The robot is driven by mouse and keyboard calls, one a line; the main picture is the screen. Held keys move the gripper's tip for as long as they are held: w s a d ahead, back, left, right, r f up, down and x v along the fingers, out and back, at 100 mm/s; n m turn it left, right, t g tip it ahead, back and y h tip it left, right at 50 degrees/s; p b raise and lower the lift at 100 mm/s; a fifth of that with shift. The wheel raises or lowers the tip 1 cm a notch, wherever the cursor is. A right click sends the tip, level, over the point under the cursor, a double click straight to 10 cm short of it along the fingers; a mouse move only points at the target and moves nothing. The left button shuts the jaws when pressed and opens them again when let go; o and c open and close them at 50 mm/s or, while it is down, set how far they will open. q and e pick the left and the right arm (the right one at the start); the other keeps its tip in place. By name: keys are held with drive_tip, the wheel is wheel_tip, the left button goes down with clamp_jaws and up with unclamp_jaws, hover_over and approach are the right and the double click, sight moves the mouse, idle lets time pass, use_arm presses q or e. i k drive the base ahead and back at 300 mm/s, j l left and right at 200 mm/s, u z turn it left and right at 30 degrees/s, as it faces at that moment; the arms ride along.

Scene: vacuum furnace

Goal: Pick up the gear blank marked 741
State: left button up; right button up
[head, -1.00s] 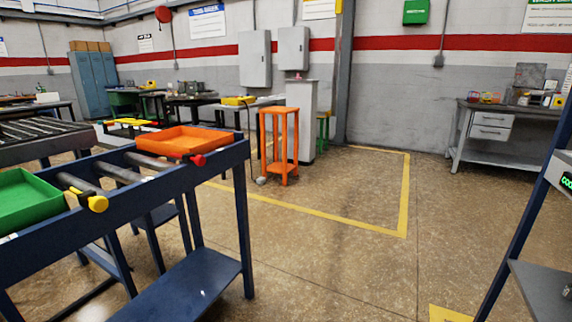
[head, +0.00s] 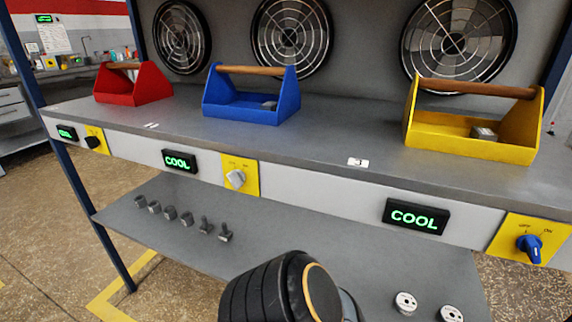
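No marking 741 is readable in the head view, so I cannot tell which part is that gear blank. Two short round metal parts with pale tops, one here (head: 405,303) and another round part (head: 451,313), stand on the lower shelf at the bottom right. A small grey metal piece (head: 484,133) lies in the yellow carrier (head: 480,147), and another small piece (head: 269,105) lies in the blue carrier (head: 240,112). Neither gripper is in view; only a black link of my own arm shows at the bottom centre.
The carriers, including a red one (head: 135,88), stand on the grey upper shelf (head: 330,145) before three round fans. Green COOL displays (head: 416,216) and switches (head: 530,246) line its front. Several small metal parts (head: 186,217) sit on the lower shelf (head: 270,255).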

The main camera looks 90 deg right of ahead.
sight(405, 303)
drive_tip(key=z, duration=3.9)
